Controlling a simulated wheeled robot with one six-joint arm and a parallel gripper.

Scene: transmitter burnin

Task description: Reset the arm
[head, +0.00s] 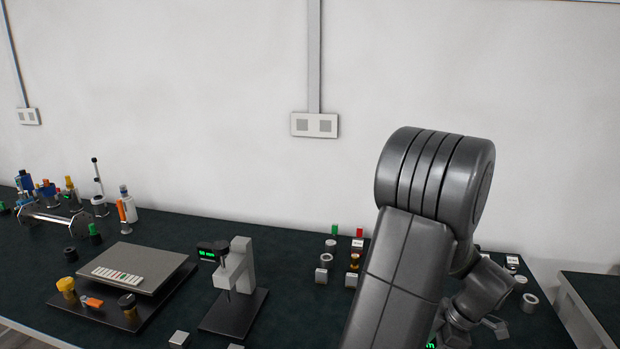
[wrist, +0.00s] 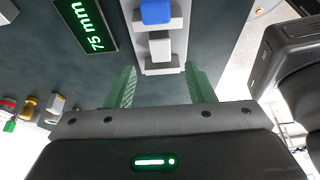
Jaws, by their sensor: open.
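My arm (head: 415,230) fills the right of the head view, bent above the dark bench. My gripper (wrist: 161,80) shows in the wrist view with two green fingers spread apart and nothing between them. Its fingers cannot be made out in the head view. Just beyond the fingertips in the wrist view is a pale fixture (wrist: 161,69) carrying a blue block (wrist: 155,12) and a white block (wrist: 160,46). I cannot tell whether the fingers touch it.
A gauge stand (head: 240,275) with a green readout stands mid-bench. Left of it is a grey plate (head: 150,262) with small parts around it. Several small cylinders and blocks (head: 327,262) sit beside my arm. A display (wrist: 85,22) reads 75 mm. Another bench (head: 598,300) is at right.

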